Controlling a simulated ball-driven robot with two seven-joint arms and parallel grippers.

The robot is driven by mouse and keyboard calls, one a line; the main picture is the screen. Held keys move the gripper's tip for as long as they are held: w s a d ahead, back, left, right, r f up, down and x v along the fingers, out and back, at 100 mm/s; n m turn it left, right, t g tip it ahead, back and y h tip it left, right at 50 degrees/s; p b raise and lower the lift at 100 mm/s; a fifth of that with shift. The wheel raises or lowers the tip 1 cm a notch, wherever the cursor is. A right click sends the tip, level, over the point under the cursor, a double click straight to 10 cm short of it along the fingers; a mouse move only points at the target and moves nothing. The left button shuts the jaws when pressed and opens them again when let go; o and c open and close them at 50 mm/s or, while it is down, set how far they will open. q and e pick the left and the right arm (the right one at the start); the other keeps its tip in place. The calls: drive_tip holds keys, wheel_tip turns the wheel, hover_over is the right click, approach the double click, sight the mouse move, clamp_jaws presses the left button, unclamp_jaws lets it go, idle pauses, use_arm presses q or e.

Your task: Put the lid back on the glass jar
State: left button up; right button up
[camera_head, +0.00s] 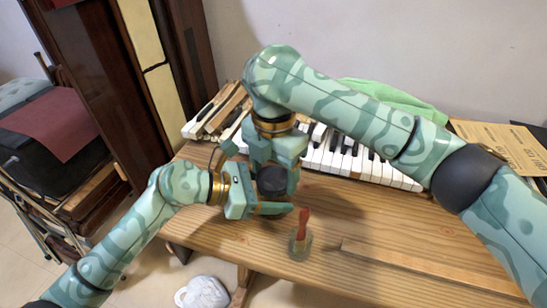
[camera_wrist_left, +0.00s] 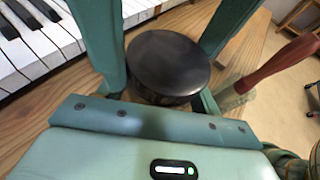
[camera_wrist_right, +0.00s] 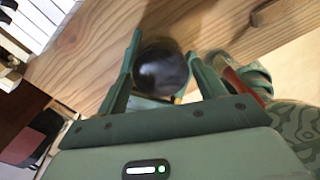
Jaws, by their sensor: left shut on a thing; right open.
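A round black lid (camera_wrist_left: 168,62) lies level between my left gripper's fingers in the left wrist view, with a dark jar body (camera_wrist_left: 160,98) partly visible below it. The glass itself is hard to make out. My left gripper (camera_head: 272,194) is shut around this jar from the left, above the bench. My right gripper (camera_head: 273,170) points down from above, open, with its fingers on either side of the lid. The lid also shows between them in the right wrist view (camera_wrist_right: 160,68). Whether the lid is fully seated cannot be told.
Piano keys (camera_head: 345,156) line the back of the wooden bench (camera_head: 370,215). A green cloth (camera_head: 395,100) and papers (camera_head: 500,145) lie behind. The bench's front right is mostly clear.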

drive_tip(key=shift+f, duration=0.1)
drive_tip(key=c, duration=0.8)
drive_tip(key=o, duration=1.2)
wheel_tip(320, 180, up, 12)
use_arm(q)
drive_tip(key=o, duration=2)
drive_tip(key=shift+c, duration=0.2)
